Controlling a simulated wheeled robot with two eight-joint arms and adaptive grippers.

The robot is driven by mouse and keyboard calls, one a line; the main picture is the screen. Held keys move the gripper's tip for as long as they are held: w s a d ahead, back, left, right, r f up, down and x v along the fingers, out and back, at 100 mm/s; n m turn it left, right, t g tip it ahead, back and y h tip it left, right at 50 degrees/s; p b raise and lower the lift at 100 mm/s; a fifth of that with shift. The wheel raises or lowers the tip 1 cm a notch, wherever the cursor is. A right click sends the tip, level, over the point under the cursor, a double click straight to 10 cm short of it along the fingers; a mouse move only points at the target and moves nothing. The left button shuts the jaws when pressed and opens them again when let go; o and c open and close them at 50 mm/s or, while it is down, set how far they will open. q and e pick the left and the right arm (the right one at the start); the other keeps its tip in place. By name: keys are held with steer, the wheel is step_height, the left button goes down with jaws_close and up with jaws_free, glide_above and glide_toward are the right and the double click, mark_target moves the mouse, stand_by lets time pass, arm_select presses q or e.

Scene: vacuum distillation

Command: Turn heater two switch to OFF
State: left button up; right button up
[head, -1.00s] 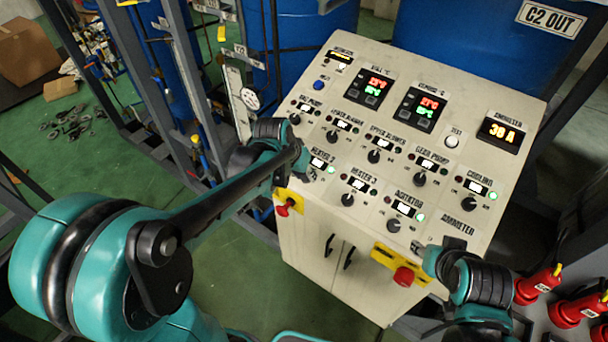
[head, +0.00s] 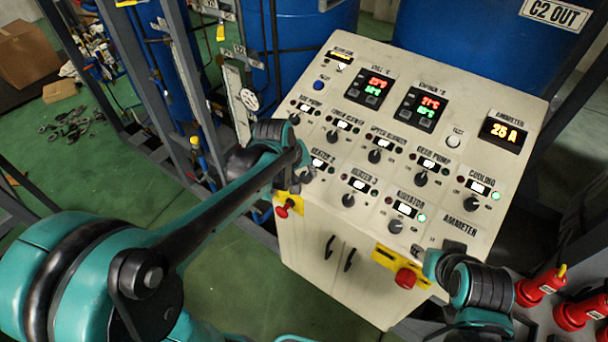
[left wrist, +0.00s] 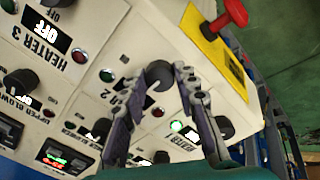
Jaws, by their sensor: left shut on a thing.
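The heater 2 knob (left wrist: 158,75) is black and round and sits on the sloped cream control panel (head: 470,125). My left gripper (left wrist: 157,80) is shut on this knob, one finger on each side. In the head view my left gripper (head: 300,168) covers the knob at the panel's left edge, so its pointer is hidden there. The heater 2 display (head: 317,161) is partly visible, and no green light glows beside it. My right gripper (head: 432,258) is near the panel's lower right edge, and its jaws are not clear.
The heater 3 knob (head: 348,200) and agitator knob (head: 395,226) are to the right. Another red button (head: 405,278) is at the front. The ammeter display (head: 503,132) reads 25 A.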

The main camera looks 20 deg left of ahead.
stand_by(0.3)
arm_select(q)
steer(key=o, duration=1.1)
steer(key=shift+o, duration=0.2)
steer(key=shift+r, duration=0.15)
steer(key=v, duration=1.2)
